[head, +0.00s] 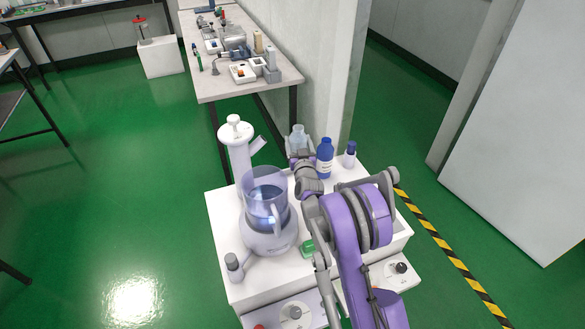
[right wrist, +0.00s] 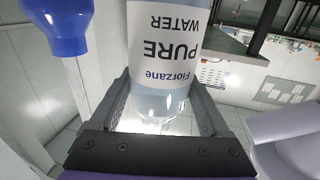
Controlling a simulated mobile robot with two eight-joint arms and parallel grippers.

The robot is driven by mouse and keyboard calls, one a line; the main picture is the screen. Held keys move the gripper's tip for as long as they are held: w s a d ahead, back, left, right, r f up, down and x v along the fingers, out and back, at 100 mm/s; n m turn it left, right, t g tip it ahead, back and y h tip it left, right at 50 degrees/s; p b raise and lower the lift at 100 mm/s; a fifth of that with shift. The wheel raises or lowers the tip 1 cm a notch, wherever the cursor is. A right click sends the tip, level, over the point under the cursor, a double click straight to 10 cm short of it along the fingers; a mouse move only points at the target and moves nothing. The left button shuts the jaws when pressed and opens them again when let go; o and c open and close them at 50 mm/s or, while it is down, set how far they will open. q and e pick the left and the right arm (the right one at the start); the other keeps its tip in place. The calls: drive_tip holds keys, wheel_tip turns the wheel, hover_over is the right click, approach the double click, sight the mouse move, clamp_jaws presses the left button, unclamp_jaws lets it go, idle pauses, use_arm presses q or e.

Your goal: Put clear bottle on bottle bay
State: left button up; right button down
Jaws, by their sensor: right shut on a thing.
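The clear bottle (head: 298,136) is at the back of the white cabinet top, left of the blue bottle (head: 325,158). In the right wrist view the clear bottle (right wrist: 166,75) has a white label reading "Fiorzane PURE WATER", upside down in the picture. My right gripper (head: 300,152) is shut on it, with one dark finger on each side. My arm hides the bottle's lower part in the head view, so I cannot tell whether it touches the surface. I cannot make out a marked bottle bay. My left gripper is not in view.
A purple-tinted jug (head: 267,205) on a round base and a white column (head: 238,150) stand left of my arm. A small dark-capped bottle (head: 349,154) stands right of the blue one. A long bench (head: 222,87) with testers is behind.

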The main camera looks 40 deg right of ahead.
wheel_tip(320, 180, down, 4)
drive_tip(key=shift+s+f+b, duration=0.15)
drive_tip(key=shift+b, duration=0.3)
drive_tip(key=shift+f+b, duration=0.5)
drive_tip(key=shift+f, duration=1.5)
drive_tip(key=shift+f, duration=0.15)
unclamp_jaws()
